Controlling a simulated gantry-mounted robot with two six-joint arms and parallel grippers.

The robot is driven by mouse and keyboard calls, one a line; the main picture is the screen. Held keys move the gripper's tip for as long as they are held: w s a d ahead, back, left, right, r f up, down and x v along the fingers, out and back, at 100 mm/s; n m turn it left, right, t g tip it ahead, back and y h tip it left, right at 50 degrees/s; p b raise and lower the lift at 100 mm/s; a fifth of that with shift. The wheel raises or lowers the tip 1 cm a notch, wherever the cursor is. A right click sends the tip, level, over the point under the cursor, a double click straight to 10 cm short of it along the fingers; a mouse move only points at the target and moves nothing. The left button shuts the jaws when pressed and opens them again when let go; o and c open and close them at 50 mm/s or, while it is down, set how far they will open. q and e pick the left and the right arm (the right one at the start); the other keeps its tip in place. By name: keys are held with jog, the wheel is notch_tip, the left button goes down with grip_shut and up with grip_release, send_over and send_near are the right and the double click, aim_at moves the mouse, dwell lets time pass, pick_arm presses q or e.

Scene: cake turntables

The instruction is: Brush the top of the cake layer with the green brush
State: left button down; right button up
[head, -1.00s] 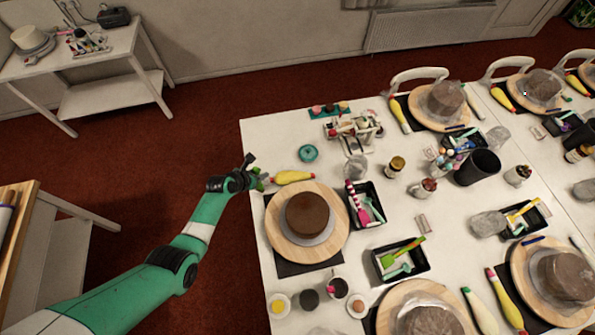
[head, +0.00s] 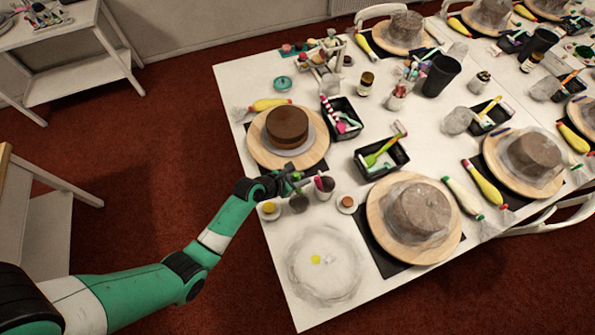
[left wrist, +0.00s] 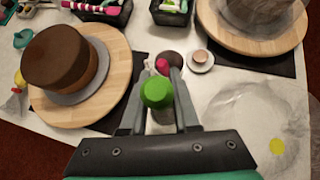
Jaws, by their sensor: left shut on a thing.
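The brown cake layer (head: 287,124) sits on a grey disc on a round wooden turntable (head: 258,147); it also shows at the left of the left wrist view (left wrist: 60,55). My left gripper (head: 292,180) is below and apart from the turntable in the head view, over the small cups. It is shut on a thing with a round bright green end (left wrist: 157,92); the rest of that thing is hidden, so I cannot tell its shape. A lime-green brush-like tool (head: 382,151) lies in a black tray (head: 370,172). My right gripper is not in view.
A dark cup (head: 299,204), a cup with pink contents (head: 325,187) and a small saucer (head: 347,204) stand near my left gripper. A second turntable (head: 385,233) with a wrapped cake is to the right. A clear round sheet (head: 320,282) lies at the front corner.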

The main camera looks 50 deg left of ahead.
pick_arm(q)
notch_tip(320, 180, down, 13)
jog(key=b, duration=1.1)
jog(key=shift+f, duration=0.2)
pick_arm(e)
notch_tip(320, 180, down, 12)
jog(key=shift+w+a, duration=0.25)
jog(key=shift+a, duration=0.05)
pick_arm(q)
jog(key=shift+w, duration=0.1)
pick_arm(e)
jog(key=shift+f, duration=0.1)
pick_arm(q)
notch_tip(320, 180, up, 7)
jog(key=p, duration=0.7)
jog(key=shift+p, duration=0.3)
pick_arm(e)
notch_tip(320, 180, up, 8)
pick_arm(q)
jog(key=shift+f, duration=0.1)
notch_tip(320, 180, up, 5)
jog(key=p, duration=0.5)
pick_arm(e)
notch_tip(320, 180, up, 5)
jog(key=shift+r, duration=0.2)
